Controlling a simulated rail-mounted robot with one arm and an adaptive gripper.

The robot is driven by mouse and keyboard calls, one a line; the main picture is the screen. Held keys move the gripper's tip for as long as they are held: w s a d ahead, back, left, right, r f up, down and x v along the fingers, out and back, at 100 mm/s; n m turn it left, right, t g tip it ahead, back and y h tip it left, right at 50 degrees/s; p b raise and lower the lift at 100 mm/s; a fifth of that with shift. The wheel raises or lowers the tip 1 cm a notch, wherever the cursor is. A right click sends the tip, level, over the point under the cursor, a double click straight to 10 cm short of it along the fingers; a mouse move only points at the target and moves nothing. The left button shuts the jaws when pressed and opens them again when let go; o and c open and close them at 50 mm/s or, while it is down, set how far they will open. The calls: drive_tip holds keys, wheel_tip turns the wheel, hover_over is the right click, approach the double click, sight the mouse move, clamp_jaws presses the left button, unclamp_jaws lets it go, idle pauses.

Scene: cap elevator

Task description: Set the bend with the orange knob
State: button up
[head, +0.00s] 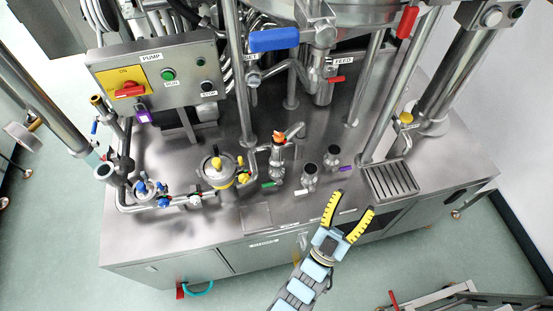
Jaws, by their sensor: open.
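The orange knob (279,136) sits on top of a steel bend (294,131) at the middle of the steel deck. The bend is at an upright pipe stub (275,160) beside a green label. Whether it is fully seated there is too small to tell. Two more upright stubs stand to its right, one by a white label (309,178) and one by a purple label (332,157). My gripper (354,202) is open and empty, with its yellow fingers spread near the deck's front edge. It is in front and to the right of the knob, well apart from it.
A drain grate (390,180) lies right of the stubs. A valve with a yellow knob (217,164) and piping stand to the left. A pump control box (160,78) is at the back left. Vertical pipes and a blue lever (273,39) hang behind the bend.

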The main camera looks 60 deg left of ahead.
drive_tip(key=s+a+f+n+g+y+b, duration=0.1)
drive_tip(key=s+a+f+g+b, duration=0.15)
drive_tip(key=a+f, duration=0.25)
drive_tip(key=s+a+f+n+g+y+b, duration=0.1)
drive_tip(key=a+f+g+b, duration=0.25)
drive_tip(key=a+f, duration=0.25)
drive_tip(key=n+g+b, duration=0.3)
drive_tip(key=g+b, duration=0.2)
drive_tip(key=g, duration=0.1)
approach(276, 153)
drive_tip(key=x, duration=1)
drive_tip(key=shift+w+a+f, duration=0.1)
drive_tip(key=shift+a+f, duration=0.05)
drive_tip(key=shift+a, duration=0.05)
drive_tip(key=shift+w+a+f, duration=0.1)
drive_tip(key=shift+w+a, duration=0.3)
drive_tip(key=shift+a, duration=0.15)
clamp_jaws()
